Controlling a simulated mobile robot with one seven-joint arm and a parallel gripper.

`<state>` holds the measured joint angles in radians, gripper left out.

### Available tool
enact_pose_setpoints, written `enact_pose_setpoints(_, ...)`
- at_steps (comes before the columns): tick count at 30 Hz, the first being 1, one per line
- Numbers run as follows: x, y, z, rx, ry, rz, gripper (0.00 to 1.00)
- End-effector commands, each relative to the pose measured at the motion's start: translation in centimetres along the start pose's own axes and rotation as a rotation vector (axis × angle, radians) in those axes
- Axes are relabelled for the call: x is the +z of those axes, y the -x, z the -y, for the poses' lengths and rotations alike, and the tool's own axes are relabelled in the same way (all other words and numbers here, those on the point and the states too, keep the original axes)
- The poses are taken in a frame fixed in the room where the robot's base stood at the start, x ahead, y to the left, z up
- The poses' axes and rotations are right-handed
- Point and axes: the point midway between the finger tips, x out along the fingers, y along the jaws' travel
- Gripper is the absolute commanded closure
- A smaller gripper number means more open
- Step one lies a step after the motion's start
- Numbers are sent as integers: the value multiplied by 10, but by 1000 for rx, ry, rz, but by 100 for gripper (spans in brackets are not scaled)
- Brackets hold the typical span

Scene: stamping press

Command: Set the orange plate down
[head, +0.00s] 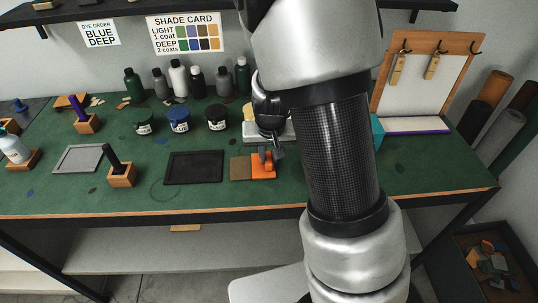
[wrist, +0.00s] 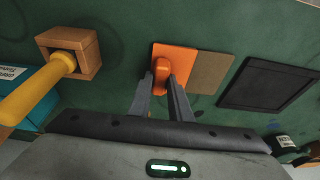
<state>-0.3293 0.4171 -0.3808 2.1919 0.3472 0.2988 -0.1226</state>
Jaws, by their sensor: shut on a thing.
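The orange plate (head: 263,172) is at the front middle of the green table, and it also shows in the wrist view (wrist: 184,58). It has a raised orange grip on top. My gripper (wrist: 161,82) is shut on that grip from above; in the head view my gripper (head: 268,152) is partly hidden by its own wrist. The plate looks level and is at or just above the table; I cannot tell whether it touches. A flat brown square (head: 240,168) lies right beside it, and it also shows in the wrist view (wrist: 212,74).
A black framed pad (head: 194,167) lies left of the brown square. A wooden block with a dark handle (head: 121,175) stands further left. In the wrist view, a wooden holder (wrist: 84,50) with a yellow handle (wrist: 38,88) stands near the plate. Jars and bottles line the back.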

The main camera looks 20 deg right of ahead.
Motion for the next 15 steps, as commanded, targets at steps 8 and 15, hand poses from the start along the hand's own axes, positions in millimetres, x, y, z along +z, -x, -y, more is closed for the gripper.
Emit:
enact_pose_setpoints(8, 8, -5, 0, 3, 2, 18, 60)
enact_pose_setpoints(15, 5, 1, 0, 2, 2, 13, 60)
